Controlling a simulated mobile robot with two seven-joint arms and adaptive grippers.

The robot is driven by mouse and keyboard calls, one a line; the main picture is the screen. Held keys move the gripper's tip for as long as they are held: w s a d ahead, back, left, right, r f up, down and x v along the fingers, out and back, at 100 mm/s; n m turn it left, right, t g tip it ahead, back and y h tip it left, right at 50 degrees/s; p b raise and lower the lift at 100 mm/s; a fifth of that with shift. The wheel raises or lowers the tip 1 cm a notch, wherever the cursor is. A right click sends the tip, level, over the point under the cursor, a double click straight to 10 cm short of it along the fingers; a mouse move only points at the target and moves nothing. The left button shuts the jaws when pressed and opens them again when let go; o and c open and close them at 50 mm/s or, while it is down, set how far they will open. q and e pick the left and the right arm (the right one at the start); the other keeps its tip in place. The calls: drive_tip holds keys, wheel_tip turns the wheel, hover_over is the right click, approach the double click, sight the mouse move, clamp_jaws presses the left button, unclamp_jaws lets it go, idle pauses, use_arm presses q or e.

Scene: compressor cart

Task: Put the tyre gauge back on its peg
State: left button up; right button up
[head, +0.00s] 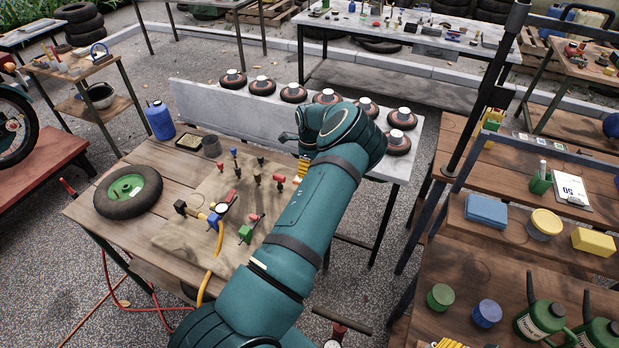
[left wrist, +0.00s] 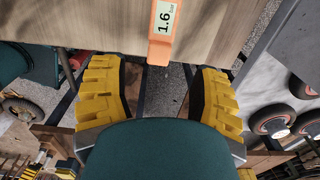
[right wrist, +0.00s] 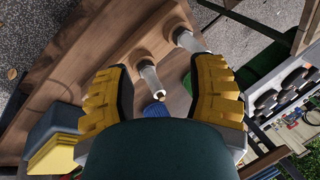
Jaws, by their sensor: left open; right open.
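A small dial gauge (head: 223,208) with a white face and a red part lies on the beige board on the wooden workbench in the head view. I cannot tell for sure that it is the tyre gauge. My left gripper (left wrist: 165,95) is open and empty. An orange piece marked 1.6 bar (left wrist: 164,28) shows ahead of its fingers, against a wooden surface. My right gripper (right wrist: 160,95) is open and empty. Two pale metal posts (right wrist: 149,74) stand on wood ahead of its fingers. I cannot tell whether either is the peg.
A wheel with a green hub (head: 128,191) and a blue bottle (head: 160,121) stand on the workbench. My left arm covers the board's right side.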

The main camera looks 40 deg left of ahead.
use_arm(q)
drive_tip(key=shift+r, duration=1.85)
drive_tip(key=shift+s+f, duration=0.1)
